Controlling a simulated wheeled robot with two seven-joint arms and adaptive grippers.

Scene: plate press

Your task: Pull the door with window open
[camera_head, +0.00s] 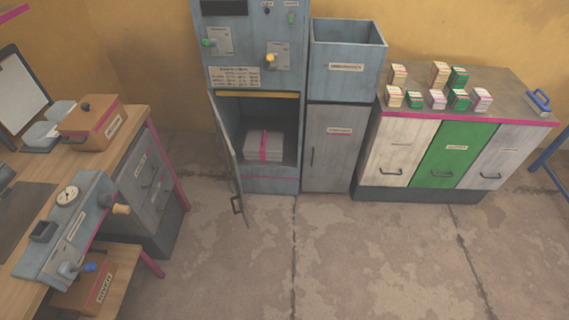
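The grey press cabinet (235,115) stands against the back wall, left of centre. Its door (229,150) is swung outward on the left side and seen nearly edge-on, so its window cannot be made out clearly. The door's dark handle (237,204) is near its lower front end. The compartment behind the door is exposed and holds a white stack with a pink band (264,146). Neither of my grippers is in view.
A wooden desk (140,118) with drawers and a gauge device (66,210) is on the left. A grey cabinet with an open-topped bin (348,55) and a low counter (460,85) with several small stacks stand right. The floor in front is clear.

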